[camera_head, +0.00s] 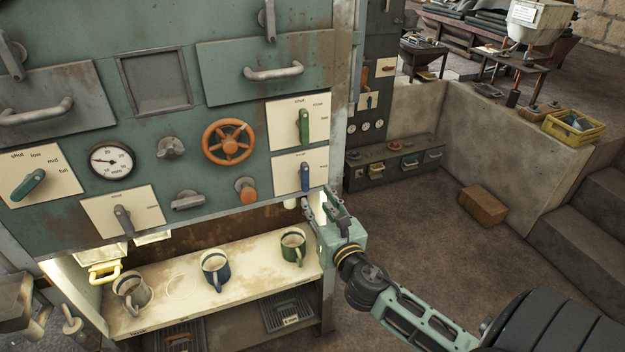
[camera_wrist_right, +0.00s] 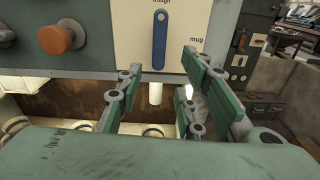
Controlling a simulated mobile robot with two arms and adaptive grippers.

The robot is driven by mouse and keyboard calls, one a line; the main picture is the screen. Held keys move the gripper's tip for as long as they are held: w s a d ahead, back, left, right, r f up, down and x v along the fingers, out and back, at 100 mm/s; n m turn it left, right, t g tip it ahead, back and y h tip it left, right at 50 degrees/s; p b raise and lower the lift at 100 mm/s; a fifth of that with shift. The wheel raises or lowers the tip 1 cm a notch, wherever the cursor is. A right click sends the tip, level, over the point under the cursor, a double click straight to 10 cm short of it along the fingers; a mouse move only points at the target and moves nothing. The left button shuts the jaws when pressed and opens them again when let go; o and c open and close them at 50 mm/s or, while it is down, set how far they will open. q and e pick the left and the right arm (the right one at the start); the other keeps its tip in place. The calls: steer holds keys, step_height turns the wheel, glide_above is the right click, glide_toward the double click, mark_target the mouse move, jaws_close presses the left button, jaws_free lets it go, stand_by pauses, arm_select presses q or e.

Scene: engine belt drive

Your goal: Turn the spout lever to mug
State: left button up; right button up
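The spout lever (camera_head: 305,177) is blue and stands upright on a pale plate (camera_head: 285,174) at the right of the green machine panel. In the right wrist view the lever (camera_wrist_right: 159,40) is upright below the word "trough", and the word "mug" is to its right on the plate (camera_wrist_right: 196,20). My right gripper (camera_head: 332,203) is below and right of the lever, apart from it. In the right wrist view its fingers (camera_wrist_right: 160,88) are spread with nothing between them, below the lever. My left gripper is not in view.
A green lever (camera_head: 303,127) is above, and an orange knob (camera_head: 246,190) and orange wheel (camera_head: 229,142) are to the left. Grey, blue (camera_head: 215,268) and green (camera_head: 293,246) mugs stand on the shelf (camera_head: 180,292) below. A white spout (camera_wrist_right: 155,93) hangs under the panel.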

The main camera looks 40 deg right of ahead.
mark_target(306, 181)
steer(key=shift+n, duration=0.3)
steer(key=w, duration=0.2)
steer(key=w+d+r+p, duration=0.1)
steer(key=w, duration=0.1)
steer(key=w+r, duration=0.1)
steer(key=w, duration=0.1)
steer(key=shift+d, duration=0.15)
steer(key=shift+w+d, duration=0.15)
steer(key=shift+w, duration=0.55)
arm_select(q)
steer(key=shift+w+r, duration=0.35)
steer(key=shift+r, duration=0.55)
arm_select(e)
steer(key=shift+w+f+t, duration=0.15)
steer(key=shift+w+t, duration=0.1)
steer(key=shift+t, duration=0.05)
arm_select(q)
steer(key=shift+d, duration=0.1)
arm_select(e)
jaws_close()
